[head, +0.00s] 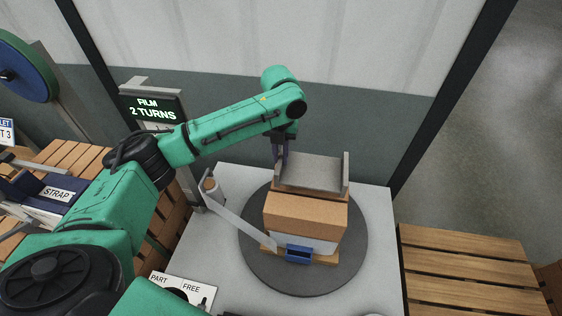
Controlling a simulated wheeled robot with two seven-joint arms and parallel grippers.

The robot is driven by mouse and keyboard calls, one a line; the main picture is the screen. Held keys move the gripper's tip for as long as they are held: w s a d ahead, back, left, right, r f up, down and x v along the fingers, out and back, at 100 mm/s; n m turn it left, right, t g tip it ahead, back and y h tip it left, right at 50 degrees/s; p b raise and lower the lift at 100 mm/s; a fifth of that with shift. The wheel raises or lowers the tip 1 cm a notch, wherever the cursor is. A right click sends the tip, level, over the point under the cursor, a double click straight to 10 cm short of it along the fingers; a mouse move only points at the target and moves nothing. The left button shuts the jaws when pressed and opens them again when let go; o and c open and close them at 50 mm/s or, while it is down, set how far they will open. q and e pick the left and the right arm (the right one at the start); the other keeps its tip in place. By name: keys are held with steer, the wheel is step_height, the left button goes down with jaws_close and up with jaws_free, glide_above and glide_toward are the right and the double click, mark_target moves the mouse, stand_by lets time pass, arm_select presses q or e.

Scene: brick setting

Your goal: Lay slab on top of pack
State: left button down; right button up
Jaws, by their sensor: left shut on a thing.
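The slab, a grey piece with raised sides (315,170), is at the top of the pack. The pack is a stack of tan-brown blocks (305,212) with a pale film band around its lower part. It stands on a dark round turntable (352,255). My left gripper (280,158) is shut on the slab at its left end; the fingertips are partly hidden behind it. I cannot tell whether the slab touches the pack or hangs just above it. My right gripper is not in view.
A film strip (238,222) runs from a roll (211,190) to a blue clip (298,254) on the pack. A sign (152,108) reads "FILM 2 TURNS". A wooden pallet (465,270) lies at right. A box labelled "STRAP" (58,194) is at left.

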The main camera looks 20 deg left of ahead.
arm_select(q)
steer(key=f, duration=0.2)
steer(key=f+p, duration=0.1)
steer(key=shift+s+f, duration=0.2)
steer(key=shift+s, duration=0.1)
steer(key=shift+w+f, duration=0.15)
steer(key=c, duration=0.8)
jaws_free()
steer(key=shift+c, duration=0.2)
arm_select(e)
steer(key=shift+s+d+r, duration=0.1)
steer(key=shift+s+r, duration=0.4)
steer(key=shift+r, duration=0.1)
